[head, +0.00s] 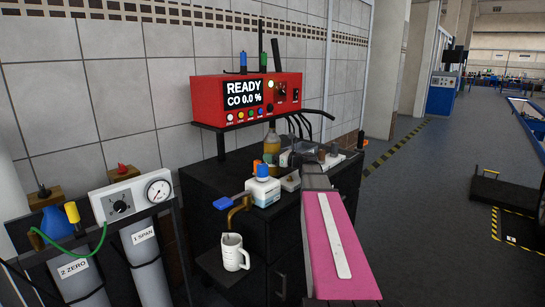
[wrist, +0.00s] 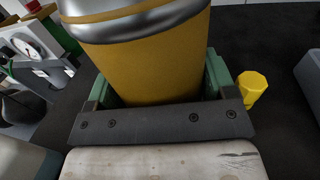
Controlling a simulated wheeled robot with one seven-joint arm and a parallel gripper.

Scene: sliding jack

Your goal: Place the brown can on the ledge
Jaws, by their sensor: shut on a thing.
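The brown can (wrist: 150,65), yellow-brown with a silver rim, fills the upper middle of the wrist view. My gripper (wrist: 160,82) is shut on it, with a green finger at each side. The can's far end is cut off by the frame, and I cannot tell whether its underside touches anything. In the head view my arm reaches toward the black cabinet (head: 225,183), and the can and fingers are hard to make out there. A small black ledge (head: 215,268) juts out low on the cabinet's front and bears a white jug (head: 231,252).
A red analyser (head: 210,101) stands on a shelf above the cabinet. An amber bottle (head: 271,146), a white bottle (head: 262,190) and a blue-handled valve (head: 233,200) crowd the cabinet area. Two grey cylinders (head: 149,272) stand at left. Open floor lies right.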

